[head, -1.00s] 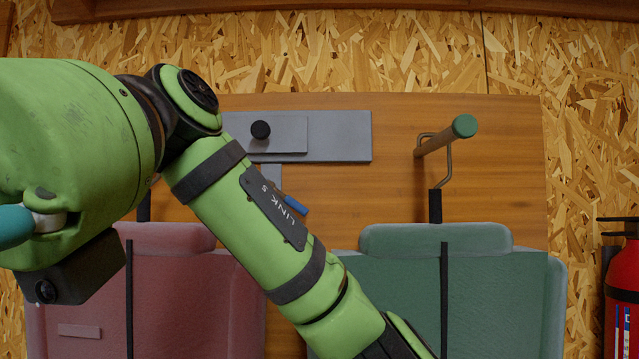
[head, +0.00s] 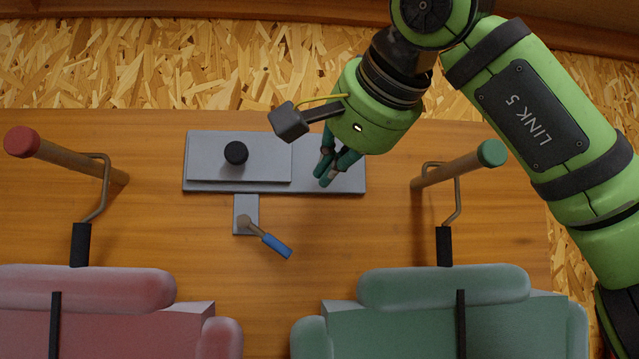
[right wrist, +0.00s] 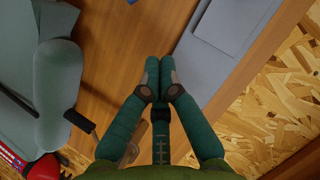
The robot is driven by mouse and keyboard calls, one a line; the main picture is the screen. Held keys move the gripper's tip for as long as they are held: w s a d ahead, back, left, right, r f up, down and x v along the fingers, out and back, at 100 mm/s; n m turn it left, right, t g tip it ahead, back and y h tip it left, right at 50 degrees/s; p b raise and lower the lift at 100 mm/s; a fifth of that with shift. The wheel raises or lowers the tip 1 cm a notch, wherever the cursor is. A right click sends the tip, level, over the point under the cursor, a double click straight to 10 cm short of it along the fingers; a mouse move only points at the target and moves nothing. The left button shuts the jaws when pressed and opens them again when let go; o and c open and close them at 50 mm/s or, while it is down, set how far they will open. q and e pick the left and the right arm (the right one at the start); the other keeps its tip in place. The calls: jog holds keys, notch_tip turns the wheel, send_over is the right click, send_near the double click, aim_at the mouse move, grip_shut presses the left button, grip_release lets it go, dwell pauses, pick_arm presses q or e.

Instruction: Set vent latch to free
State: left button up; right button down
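The latch appears to be a small lever with a blue grip (head: 277,245), pivoted on a small grey plate (head: 241,218). Its grip points down and right. Above it is a wide grey backing plate (head: 350,181) with a smaller grey panel (head: 205,167) over its left part; the panel carries a round black knob (head: 236,153). My right gripper (head: 326,180) is shut and empty, in front of the backing plate's right end, above and right of the blue grip. Contact with the plate cannot be told. In the right wrist view its fingertips (right wrist: 159,68) meet. My left gripper is out of view.
A red-ended handle (head: 68,160) stands at left and a green-ended handle (head: 455,166) at right. Red padding (head: 85,289) and green padding (head: 440,287) lie below. The wooden board (head: 340,225) between lever and green-ended handle is clear.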

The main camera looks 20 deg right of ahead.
aim_at(269, 240)
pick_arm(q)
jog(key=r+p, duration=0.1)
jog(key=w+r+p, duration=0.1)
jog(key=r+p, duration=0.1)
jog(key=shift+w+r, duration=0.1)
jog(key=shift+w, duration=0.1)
pick_arm(e)
jog(key=w+f, duration=0.2)
jog(key=w, duration=0.1)
jog(key=w+a+f, duration=0.1)
jog(key=w+f, duration=0.1)
jog(key=w, duration=0.1)
jog(key=w+a+f, duration=0.1)
jog(key=w+f, duration=0.1)
jog(key=w, duration=0.1)
jog(key=shift+a+f, duration=0.1)
jog(key=shift+f, duration=0.25)
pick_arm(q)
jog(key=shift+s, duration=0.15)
